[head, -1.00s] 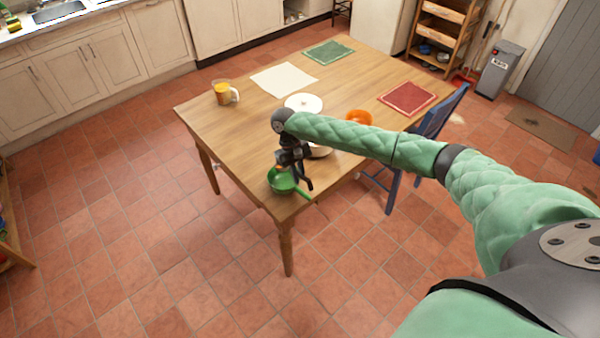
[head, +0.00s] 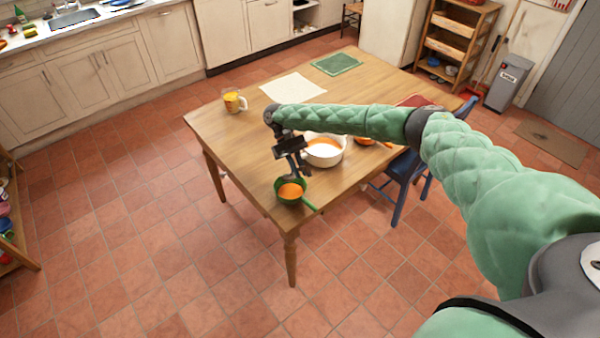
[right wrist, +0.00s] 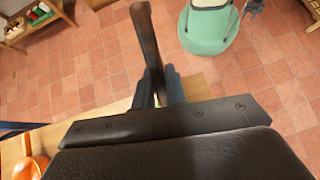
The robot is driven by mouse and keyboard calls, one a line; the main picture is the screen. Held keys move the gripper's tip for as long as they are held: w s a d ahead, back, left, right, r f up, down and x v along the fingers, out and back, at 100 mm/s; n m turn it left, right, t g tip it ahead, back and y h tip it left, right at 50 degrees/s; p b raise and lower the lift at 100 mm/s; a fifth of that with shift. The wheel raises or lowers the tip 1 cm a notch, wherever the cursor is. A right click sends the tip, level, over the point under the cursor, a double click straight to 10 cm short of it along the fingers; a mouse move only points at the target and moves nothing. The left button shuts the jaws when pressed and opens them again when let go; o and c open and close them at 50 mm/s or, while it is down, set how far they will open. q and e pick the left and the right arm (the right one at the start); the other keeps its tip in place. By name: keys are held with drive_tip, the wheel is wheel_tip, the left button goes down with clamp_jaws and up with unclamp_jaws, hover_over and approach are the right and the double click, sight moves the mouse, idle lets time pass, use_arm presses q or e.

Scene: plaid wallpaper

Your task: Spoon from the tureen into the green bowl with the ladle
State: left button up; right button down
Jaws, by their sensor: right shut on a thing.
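The green bowl (head: 290,191) stands near the table's front corner, with orange content inside and a green handle-like piece pointing to the lower right. The white tureen (head: 338,156), also holding orange content, stands behind it to the right, partly covered by my right arm. My right gripper (head: 297,164) is above the green bowl's far edge. It is shut on the dark ladle handle (right wrist: 147,42), which shows between the fingers in the right wrist view. The ladle's scoop cannot be made out clearly in the head view. My left gripper is not in view.
The wooden table (head: 240,158) also holds a mug of orange drink (head: 233,102), a white sheet (head: 292,87), a green mat (head: 337,64) and an orange bowl (head: 364,142). A red mat is partly hidden by my arm. A blue chair (head: 403,173) stands at the right side.

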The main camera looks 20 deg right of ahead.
drive_tip(key=shift+w+a+r+g, duration=0.1)
drive_tip(key=shift+w+r+g, duration=0.3)
drive_tip(key=shift+w, duration=0.15)
drive_tip(key=shift+s+a+f, duration=0.1)
drive_tip(key=shift+g, duration=0.3)
drive_tip(key=shift+w, duration=0.25)
drive_tip(key=shift+w+r+g, duration=0.25)
drive_tip(key=shift+r+g, duration=0.05)
drive_tip(key=shift+r, duration=0.05)
drive_tip(key=shift+s+d+t+y, duration=0.15)
drive_tip(key=shift+s+d+t, duration=0.05)
drive_tip(key=shift+s+t, duration=0.85)
drive_tip(key=shift+s+d+t+y, duration=0.15)
drive_tip(key=shift+s+d+t, duration=0.05)
drive_tip(key=shift+s+t, duration=0.8)
drive_tip(key=shift+s+d+t+y, duration=0.2)
drive_tip(key=shift+s+t+y, duration=0.1)
drive_tip(key=shift+s+t, duration=1)
drive_tip(key=shift+w+t, duration=0.25)
